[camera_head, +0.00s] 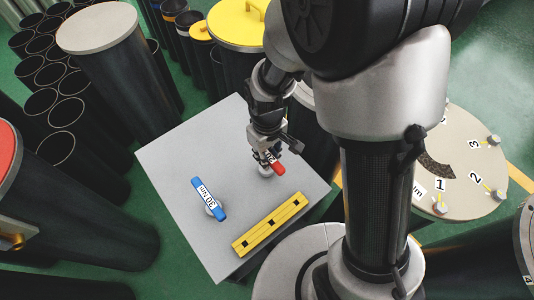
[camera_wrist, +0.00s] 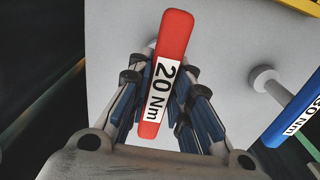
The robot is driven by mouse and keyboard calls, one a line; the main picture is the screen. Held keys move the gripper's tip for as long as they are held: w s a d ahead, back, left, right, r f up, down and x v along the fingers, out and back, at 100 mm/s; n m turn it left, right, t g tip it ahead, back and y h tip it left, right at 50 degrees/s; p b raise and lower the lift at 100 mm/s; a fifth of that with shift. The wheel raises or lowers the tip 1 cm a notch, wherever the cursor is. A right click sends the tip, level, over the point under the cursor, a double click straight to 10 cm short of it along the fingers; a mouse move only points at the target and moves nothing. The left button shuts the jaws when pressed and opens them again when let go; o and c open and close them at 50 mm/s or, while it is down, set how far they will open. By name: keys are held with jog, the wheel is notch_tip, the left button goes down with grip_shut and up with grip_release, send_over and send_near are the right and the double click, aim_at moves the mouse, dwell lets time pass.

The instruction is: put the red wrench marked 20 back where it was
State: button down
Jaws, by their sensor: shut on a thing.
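The red wrench marked 20 Nm (camera_wrist: 176,45) is between the fingers of my gripper (camera_wrist: 158,110), which is shut on it. In the head view the red wrench (camera_head: 277,168) shows at the tip of my gripper (camera_head: 266,158), over the right part of the grey table. A pale round part shows just under it; I cannot tell whether it touches the table. The blue wrench marked 30 Nm (camera_head: 209,199) is on the table to the left, on a round pale stem. It also shows at the right of the wrist view (camera_wrist: 296,114).
A yellow bar with dark square holes (camera_head: 270,224) lies along the front right of the grey table (camera_head: 180,150). Black cylinders stand around the table. A flanged lid with numbered bolts (camera_head: 465,150) is at the right, behind my arm.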

jog(key=shift+f+b, duration=0.5)
jog(key=shift+f, duration=0.1)
dwell(0.7)
jog(key=c, duration=1.4)
grip_release()
jog(key=shift+r, duration=0.1)
notch_tip(320, 180, up, 12)
jog(key=shift+f, duration=0.1)
jog(key=s+d+r+m+t+b, duration=0.2)
jog(key=s+d+m+t+b, duration=0.2)
jog(key=s+d+b, duration=0.5)
jog(key=s+d+m, duration=0.1)
jog(key=s+m, duration=0.1)
jog(key=s, duration=0.2)
jog(key=shift+s+d+r+m+t, duration=0.2)
jog(key=shift+d+r+m+t, duration=0.1)
jog(key=shift+d+r+m, duration=0.1)
